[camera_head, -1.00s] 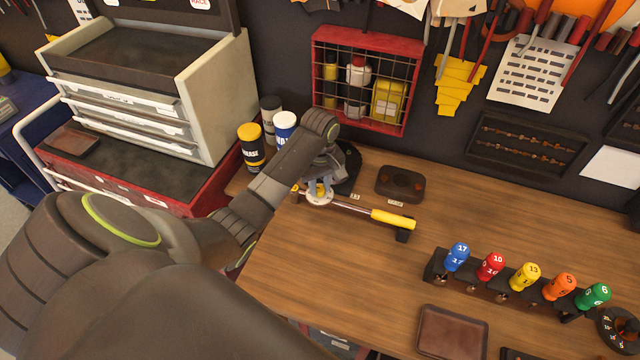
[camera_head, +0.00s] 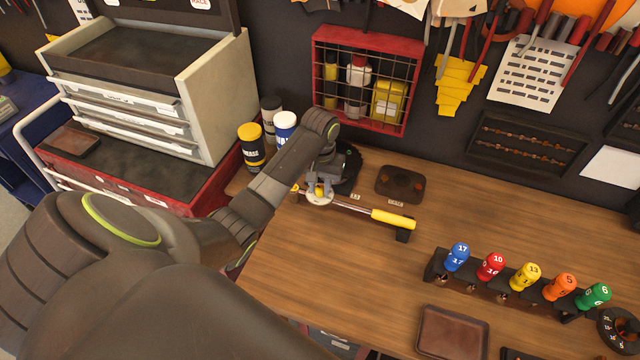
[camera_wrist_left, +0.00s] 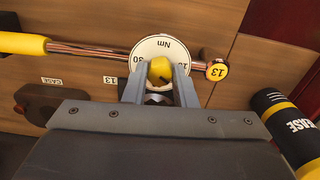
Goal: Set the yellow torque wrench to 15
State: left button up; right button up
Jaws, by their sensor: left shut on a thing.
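The yellow torque wrench (camera_head: 391,219) lies across the bench, its yellow handle to the right and resting at a dark support. In the left wrist view its handle (camera_wrist_left: 22,43) is at the left, and its yellow end marked 13 (camera_wrist_left: 217,71) is at the right. A round white dial (camera_wrist_left: 163,46) marked Nm sits on the shaft, with a yellow knob (camera_wrist_left: 160,68) at its centre. My left gripper (camera_head: 318,190) is shut on the yellow knob, its fingers also seen in the left wrist view (camera_wrist_left: 160,82). The dial's pointer setting is hidden. My right gripper is not in view.
A rack (camera_head: 493,281) of numbered coloured tools stands at the right. A brown tray (camera_head: 452,332) lies at the front. A dark brown holder (camera_head: 400,183) is behind the wrench. Cans (camera_head: 251,149) stand left of my arm. The bench middle is clear.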

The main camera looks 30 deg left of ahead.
pick_arm(q)
jog(key=shift+m, duration=0.9)
jog(key=o, duration=1)
jog(key=shift+w, duration=0.1)
